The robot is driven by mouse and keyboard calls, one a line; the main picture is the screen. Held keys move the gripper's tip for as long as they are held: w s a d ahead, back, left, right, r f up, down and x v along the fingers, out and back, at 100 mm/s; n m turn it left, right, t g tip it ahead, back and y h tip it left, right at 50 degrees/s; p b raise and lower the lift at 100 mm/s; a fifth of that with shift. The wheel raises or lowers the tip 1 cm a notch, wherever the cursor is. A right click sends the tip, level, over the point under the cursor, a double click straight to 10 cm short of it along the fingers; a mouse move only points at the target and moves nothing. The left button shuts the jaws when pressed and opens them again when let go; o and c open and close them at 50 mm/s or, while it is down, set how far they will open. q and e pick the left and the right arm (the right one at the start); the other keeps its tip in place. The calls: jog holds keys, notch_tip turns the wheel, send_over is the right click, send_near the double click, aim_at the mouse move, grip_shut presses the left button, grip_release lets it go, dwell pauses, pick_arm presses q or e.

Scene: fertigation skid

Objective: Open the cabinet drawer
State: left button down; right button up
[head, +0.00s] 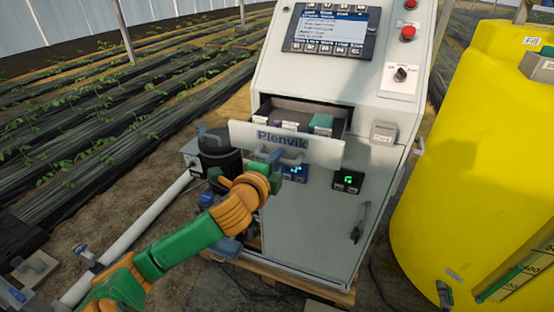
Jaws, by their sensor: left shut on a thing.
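The cabinet (388,135) is a tall light-grey housing with a sloped control panel on top. Its drawer (322,152) has a white front marked "Plenvik" and stands pulled out, with several small items inside, one of them teal (321,122). My left gripper (277,157), on a green and orange arm from the lower left, is at the drawer front's lower middle and is shut on the drawer handle (291,162). The gripper hides part of the handle. My right gripper is not in view.
A big yellow tank (455,165) stands close on the right. A dark pump or filter (218,155) and a white pipe (140,228) lie left of the cabinet. The cabinet's lower door has a dark handle (359,225). Planted rows fill the left background.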

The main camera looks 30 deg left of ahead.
pick_arm(q)
jog(key=c, duration=0.8)
grip_release()
jog(key=shift+s, duration=0.15)
jog(key=p+v, duration=0.4)
jog(key=v, duration=0.3)
jog(key=shift+p, duration=0.35)
